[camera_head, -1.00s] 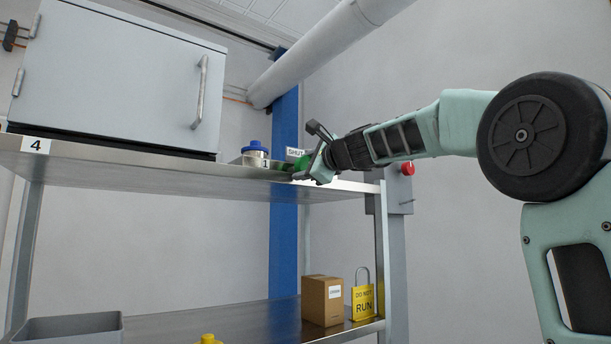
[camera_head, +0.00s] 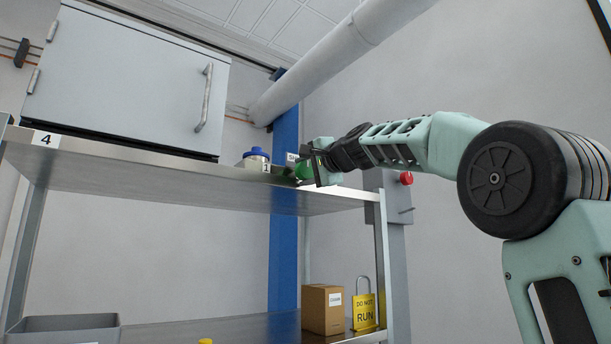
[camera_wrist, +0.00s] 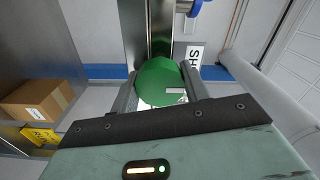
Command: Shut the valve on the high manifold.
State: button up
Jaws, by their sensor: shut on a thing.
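The valve's green knob (camera_wrist: 160,85) sits between the two fingers of my gripper (camera_wrist: 161,92) in the wrist view, with a small pale mark on its face. In the head view the green knob (camera_head: 304,171) is at the right end of the upper shelf, partly hidden by my gripper (camera_head: 318,166). My gripper is shut on the knob. A white sign with dark letters (camera_wrist: 194,60) stands just behind the knob; in the head view my gripper covers most of it (camera_head: 292,157). The manifold body is mostly hidden.
A grey cabinet (camera_head: 125,85) fills the shelf's left. Below are a cardboard box (camera_head: 322,310) and a yellow padlock sign (camera_head: 364,312). A red button (camera_head: 406,178) is at right.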

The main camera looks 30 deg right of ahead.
jog(key=shift+f, duration=0.1)
dwell(0.4)
jog(key=o, duration=1)
jog(key=s+b, duration=0.2)
jog(key=s, duration=0.3)
jog(key=s+b, duration=0.2)
jog(key=s, duration=0.4)
jog(key=s+b, duration=0.2)
jog(key=s, duration=0.4)
jog(key=shift+s+d, duration=0.2)
jog(key=shift+d, duration=0.05)
